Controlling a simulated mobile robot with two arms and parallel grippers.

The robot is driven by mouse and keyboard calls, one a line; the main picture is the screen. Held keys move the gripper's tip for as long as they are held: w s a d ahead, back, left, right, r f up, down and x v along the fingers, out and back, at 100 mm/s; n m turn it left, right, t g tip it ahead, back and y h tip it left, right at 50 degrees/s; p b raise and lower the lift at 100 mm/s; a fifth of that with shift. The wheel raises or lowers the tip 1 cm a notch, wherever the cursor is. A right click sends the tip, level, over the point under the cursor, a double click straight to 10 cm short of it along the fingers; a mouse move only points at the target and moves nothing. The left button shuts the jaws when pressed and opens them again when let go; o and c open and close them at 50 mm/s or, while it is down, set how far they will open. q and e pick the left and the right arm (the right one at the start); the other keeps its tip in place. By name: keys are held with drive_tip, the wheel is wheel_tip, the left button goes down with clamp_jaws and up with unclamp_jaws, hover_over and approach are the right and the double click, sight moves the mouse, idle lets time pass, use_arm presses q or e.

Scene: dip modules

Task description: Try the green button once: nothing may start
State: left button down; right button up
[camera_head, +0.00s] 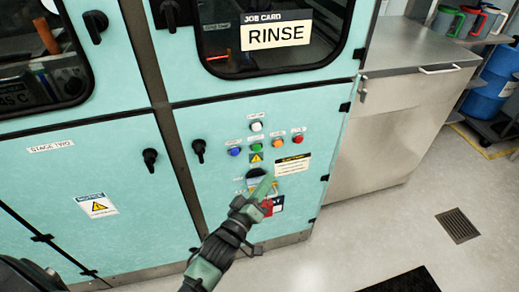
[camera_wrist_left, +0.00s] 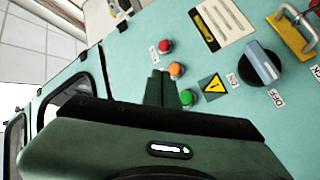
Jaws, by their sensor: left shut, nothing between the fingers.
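The green button (camera_head: 257,147) is in the middle of a button group on the teal machine front. It also shows in the left wrist view (camera_wrist_left: 186,97), just right of the fingertips. My left gripper (camera_head: 265,184) is shut and empty, in front of the panel below the buttons in the head view. It also shows in the wrist view (camera_wrist_left: 160,85); contact with the panel cannot be told. A rotary switch (camera_wrist_left: 262,65) with ON and OFF labels sits near the green button, with a yellow padlock-like item (camera_wrist_left: 292,35) beside it. My right gripper is not in view.
Blue (camera_head: 234,151), orange (camera_head: 278,144), red (camera_head: 298,139) and white (camera_head: 257,126) buttons surround the green one. A black handle (camera_head: 199,150) stands out at left. A job card (camera_head: 277,31) reads RINSE.

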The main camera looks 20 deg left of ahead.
sight(257, 147)
use_arm(q)
drive_tip(key=shift+w, duration=0.1)
drive_tip(key=w+a+b, duration=0.2)
drive_tip(key=w+a, duration=0.3)
drive_tip(key=w, duration=0.2)
idle(0.4)
drive_tip(key=shift+w, duration=0.1)
idle(1.9)
drive_tip(key=shift+w+a, duration=0.2)
drive_tip(key=shift+w, duration=0.1)
drive_tip(key=shift+w+a, duration=0.25)
drive_tip(key=shift+w, duration=0.1)
idle(0.9)
drive_tip(key=shift+s, duration=0.1)
drive_tip(key=shift+s+d, duration=0.45)
drive_tip(key=shift+s, duration=0.15)
